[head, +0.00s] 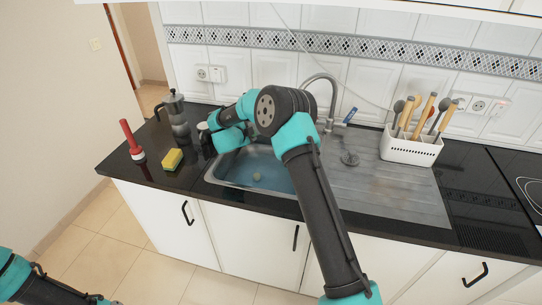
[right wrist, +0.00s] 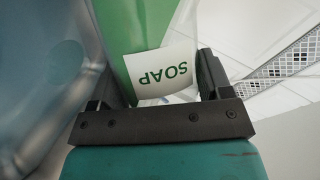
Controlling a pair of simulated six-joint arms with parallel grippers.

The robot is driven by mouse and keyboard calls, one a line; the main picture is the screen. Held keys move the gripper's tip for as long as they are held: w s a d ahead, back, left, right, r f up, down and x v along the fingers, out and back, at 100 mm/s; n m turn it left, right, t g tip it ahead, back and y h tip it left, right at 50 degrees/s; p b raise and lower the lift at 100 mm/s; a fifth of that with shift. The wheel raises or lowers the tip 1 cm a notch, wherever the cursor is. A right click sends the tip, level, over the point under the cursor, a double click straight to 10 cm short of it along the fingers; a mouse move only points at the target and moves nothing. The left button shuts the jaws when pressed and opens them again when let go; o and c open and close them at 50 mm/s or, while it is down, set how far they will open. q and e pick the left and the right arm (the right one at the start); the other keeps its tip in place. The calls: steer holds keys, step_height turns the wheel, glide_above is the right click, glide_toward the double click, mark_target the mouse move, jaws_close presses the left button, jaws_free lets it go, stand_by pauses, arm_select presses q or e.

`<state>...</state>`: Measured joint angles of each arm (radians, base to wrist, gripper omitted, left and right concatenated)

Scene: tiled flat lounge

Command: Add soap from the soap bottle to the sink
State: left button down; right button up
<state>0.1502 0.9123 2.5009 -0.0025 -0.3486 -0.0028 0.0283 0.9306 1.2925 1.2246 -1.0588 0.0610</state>
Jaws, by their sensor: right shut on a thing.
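The soap bottle (right wrist: 148,30) is green with a white label reading SOAP, upside down in the right wrist view. My right gripper (right wrist: 153,85) is shut on it, one finger on each side. The bottle's ends are out of that view, so I cannot tell its tilt. The metal sink (head: 233,180) is set in the counter in the head view; its basin also shows at the left of the right wrist view (right wrist: 50,85). My right arm reaches across the sink to its back left, hiding most of the bottle. Only part of my left arm shows at bottom left, without its gripper.
A moka pot (head: 177,122), a yellow sponge (head: 173,159) and a red-handled tool (head: 131,138) stand left of the sink. The faucet (head: 330,95) is behind it. A white utensil holder (head: 410,148) stands at the right. The drainboard (head: 385,190) is mostly clear.

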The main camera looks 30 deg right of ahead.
steer(key=shift+w+a+r+m, duration=0.1)
steer(key=shift+w+r+m, duration=0.15)
steer(key=shift+r, duration=0.2)
stand_by(0.7)
steer(key=shift+w+a+f+m+t+p, duration=0.15)
steer(key=shift+w+f+m+t+p, duration=0.2)
steer(key=shift+f+m+t, duration=0.35)
stand_by(2.2)
steer(key=shift+f+m+t+p, duration=0.6)
steer(key=shift+f+m, duration=0.3)
steer(key=shift+m, duration=0.15)
stand_by(2.9)
